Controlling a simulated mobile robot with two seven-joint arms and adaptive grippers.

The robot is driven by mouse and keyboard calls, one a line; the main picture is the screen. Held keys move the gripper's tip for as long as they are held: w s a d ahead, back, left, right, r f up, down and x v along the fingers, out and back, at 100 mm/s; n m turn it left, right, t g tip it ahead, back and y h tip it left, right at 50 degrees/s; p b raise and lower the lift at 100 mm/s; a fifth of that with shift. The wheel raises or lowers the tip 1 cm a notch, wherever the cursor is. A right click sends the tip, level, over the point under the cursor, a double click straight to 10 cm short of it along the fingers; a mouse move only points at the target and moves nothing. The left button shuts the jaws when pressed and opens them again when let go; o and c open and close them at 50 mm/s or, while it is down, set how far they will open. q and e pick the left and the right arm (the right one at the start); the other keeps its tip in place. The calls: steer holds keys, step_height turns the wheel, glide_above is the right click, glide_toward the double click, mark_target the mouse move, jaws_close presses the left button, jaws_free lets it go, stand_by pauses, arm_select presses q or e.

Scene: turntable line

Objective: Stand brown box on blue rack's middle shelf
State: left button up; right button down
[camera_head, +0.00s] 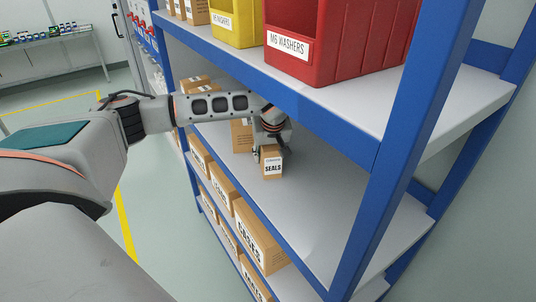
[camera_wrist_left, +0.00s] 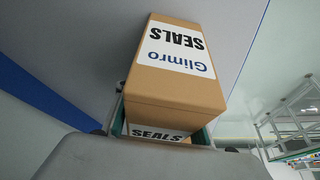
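A small brown box (camera_head: 272,166) with a white SEALS label is upright at the blue rack's middle shelf (camera_head: 293,199). It also shows in the left wrist view (camera_wrist_left: 176,98), large and close. My left gripper (camera_head: 271,143) reaches in from the left and is behind and above the box in the head view. In the wrist view its teal finger pads lie against both sides of the box, so it is shut on it. Whether the box's base touches the shelf cannot be told. My right gripper is in neither view.
Red (camera_head: 336,38) and yellow (camera_head: 236,22) bins stand on the shelf above. A blue upright (camera_head: 392,150) is at the right. Other brown boxes stand farther back on the middle shelf and on the shelf below (camera_head: 254,237). The middle shelf is clear to the right of the held box.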

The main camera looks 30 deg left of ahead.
mark_target(269, 152)
arm_select(q)
steer(key=o, duration=0.4)
steer(key=shift+s, duration=0.1)
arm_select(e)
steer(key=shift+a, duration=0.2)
arm_select(q)
steer(key=shift+d+r, duration=0.1)
steer(key=shift+r, duration=0.45)
steer(key=s+d+b, duration=0.1)
steer(key=s+d, duration=0.7)
steer(key=shift+s+d+r+b, duration=0.1)
steer(key=shift+s+b, duration=0.1)
steer(key=shift+b, duration=0.2)
steer(key=shift+s+d, duration=0.15)
steer(key=shift+s, duration=0.05)
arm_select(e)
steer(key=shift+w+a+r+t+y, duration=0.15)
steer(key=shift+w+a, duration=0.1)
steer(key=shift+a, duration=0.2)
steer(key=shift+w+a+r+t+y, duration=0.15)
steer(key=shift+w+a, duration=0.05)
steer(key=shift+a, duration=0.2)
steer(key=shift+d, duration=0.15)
